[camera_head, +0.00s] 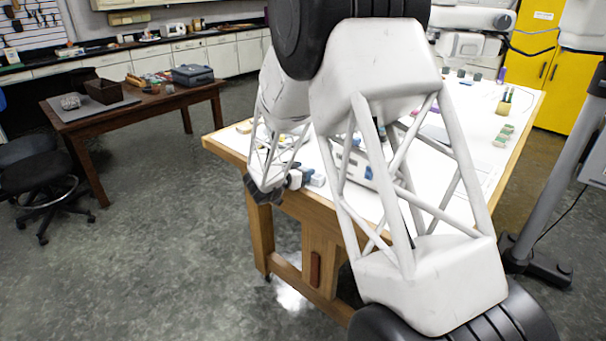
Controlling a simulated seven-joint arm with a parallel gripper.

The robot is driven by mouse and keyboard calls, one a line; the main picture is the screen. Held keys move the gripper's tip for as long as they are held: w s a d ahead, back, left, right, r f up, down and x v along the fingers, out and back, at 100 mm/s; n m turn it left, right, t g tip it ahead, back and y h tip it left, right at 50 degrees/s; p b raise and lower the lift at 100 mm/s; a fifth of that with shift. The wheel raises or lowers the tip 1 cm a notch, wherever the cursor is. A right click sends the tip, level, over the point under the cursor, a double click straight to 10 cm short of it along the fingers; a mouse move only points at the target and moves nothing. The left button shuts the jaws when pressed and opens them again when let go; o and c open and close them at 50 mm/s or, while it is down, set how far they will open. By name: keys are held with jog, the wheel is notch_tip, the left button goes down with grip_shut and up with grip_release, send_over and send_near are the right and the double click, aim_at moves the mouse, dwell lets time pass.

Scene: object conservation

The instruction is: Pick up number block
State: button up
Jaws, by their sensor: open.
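My gripper (311,178) is small in view at the near left edge of the white-topped worktable (486,112), low by the table top. Its fingers are open, and no object shows between them. I cannot make out a number block for certain. Small things lie on the table near my gripper, partly behind my forearm, but they are too small to name. My large arm links cover much of the table's middle.
Green blocks (503,136) and a holder with pens (504,104) stand at the table's right side. A dark wooden table (150,106) and a black stool (42,175) are at left. Yellow cabinets (560,80) stand behind right. Open floor lies at front left.

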jog(key=shift+c, duration=0.3)
jog(key=c, duration=0.6)
jog(key=shift+r, duration=0.1)
jog(key=shift+r, duration=0.7)
notch_tip(320, 180, up, 2)
jog(key=shift+r, duration=0.1)
jog(key=s, duration=0.5)
jog(key=s+d, duration=0.1)
jog(key=s, duration=0.4)
jog(key=s+d+r, duration=0.1)
jog(key=s, duration=0.4)
jog(key=shift+s+d+r, duration=0.1)
jog(key=shift+s+d, duration=0.15)
jog(key=shift+s, duration=0.15)
